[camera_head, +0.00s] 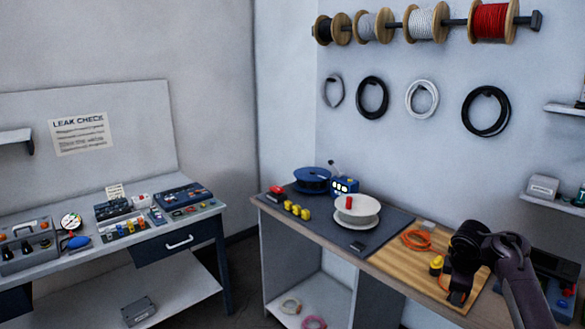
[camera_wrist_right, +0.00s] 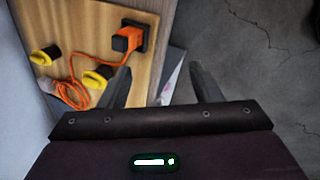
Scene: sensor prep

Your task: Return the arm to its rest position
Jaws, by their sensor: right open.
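My right arm comes in from the right in the head view, and its gripper (camera_head: 458,298) points down near the front edge of the wooden board (camera_head: 395,262). In the right wrist view the two fingers of this gripper (camera_wrist_right: 163,85) are spread apart with nothing between them. An orange connector (camera_wrist_right: 127,39) sits at a black block on the board, just beyond the fingers and apart from them. An orange cable (camera_wrist_right: 72,92) lies coiled beside it. My left arm is not in view.
A grey mat (camera_head: 330,225) holds a white spool (camera_head: 357,218), a blue reel (camera_head: 312,180) and a blue device (camera_head: 344,187). Bare floor (camera_wrist_right: 270,60) shows right of the bench.

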